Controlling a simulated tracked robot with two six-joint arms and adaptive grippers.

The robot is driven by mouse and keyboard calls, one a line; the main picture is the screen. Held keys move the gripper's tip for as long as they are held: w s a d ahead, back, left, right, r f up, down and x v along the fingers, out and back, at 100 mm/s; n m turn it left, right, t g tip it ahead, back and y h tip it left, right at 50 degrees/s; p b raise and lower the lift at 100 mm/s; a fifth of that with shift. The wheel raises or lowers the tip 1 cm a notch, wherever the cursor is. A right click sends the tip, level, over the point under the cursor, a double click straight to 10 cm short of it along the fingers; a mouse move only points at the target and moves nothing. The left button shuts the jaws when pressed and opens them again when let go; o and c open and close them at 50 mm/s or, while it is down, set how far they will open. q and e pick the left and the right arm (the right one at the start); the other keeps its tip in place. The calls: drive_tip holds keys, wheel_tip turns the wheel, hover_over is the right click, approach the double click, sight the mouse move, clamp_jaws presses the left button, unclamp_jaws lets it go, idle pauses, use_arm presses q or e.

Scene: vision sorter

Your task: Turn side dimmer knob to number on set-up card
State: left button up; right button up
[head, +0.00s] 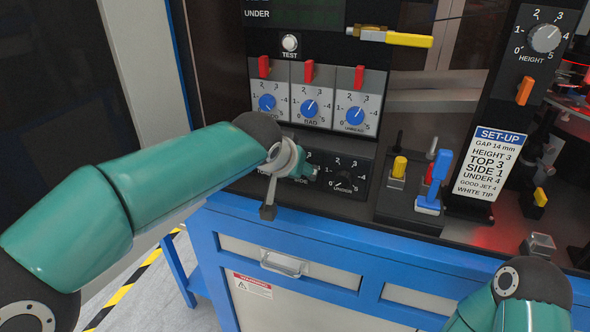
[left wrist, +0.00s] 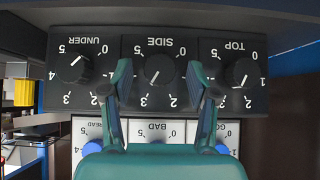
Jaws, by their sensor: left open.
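The black dimmer panel (left wrist: 120,42) shows upside down in the left wrist view, with UNDER, SIDE and TOP knobs. The side knob (left wrist: 160,70) is black, its white pointer mark nearest the 3. My left gripper (left wrist: 160,78) is open, with one finger on each side of the side knob; I cannot tell whether they touch it. In the head view my left gripper (head: 302,171) hides most of the top and side knobs. The set-up card (head: 487,166) reads SIDE 1, TOP 3, UNDER 4, HEIGHT 3. My right gripper is out of view.
The under knob (head: 343,181) is right of my left gripper. Above are blue knobs (head: 310,109) and red switches (head: 309,70). A block with yellow, red and blue levers (head: 412,204) stands to the right. The blue cabinet (head: 390,262) is below.

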use_arm(q)
drive_tip(key=shift+w+f, duration=0.25)
clamp_jaws()
idle(0.4)
